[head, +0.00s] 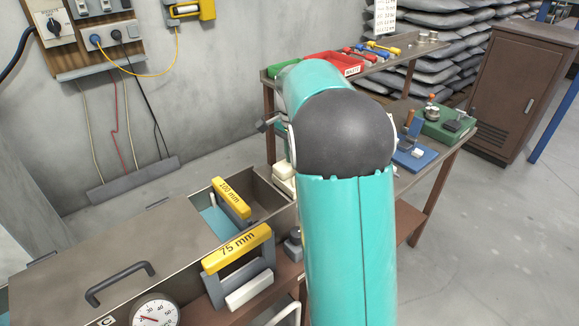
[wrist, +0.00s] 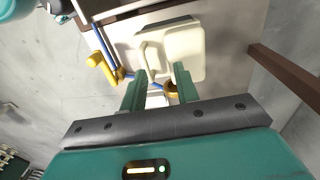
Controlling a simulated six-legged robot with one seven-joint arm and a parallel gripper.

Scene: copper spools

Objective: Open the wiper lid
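The wiper lid appears to be the cream, rounded lid (wrist: 183,50) with a raised tab (wrist: 152,60) in the wrist view. It looks shut, though its far side is dark and hard to read. My gripper (wrist: 160,69) has its two green fingers apart near the tab. The tab lies toward the left finger, with a visible gap to the right finger; I cannot tell whether either touches it. In the head view, a cream box (head: 283,183) shows partly beside my teal arm, which hides my gripper.
Blue rods (wrist: 103,45) and a yellow part (wrist: 99,68) lie left of the lid in the wrist view. In the head view, a metal bin (head: 70,262) with yellow-topped frames stands left; a blue fixture (head: 412,158) and green tray (head: 440,124) stand right.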

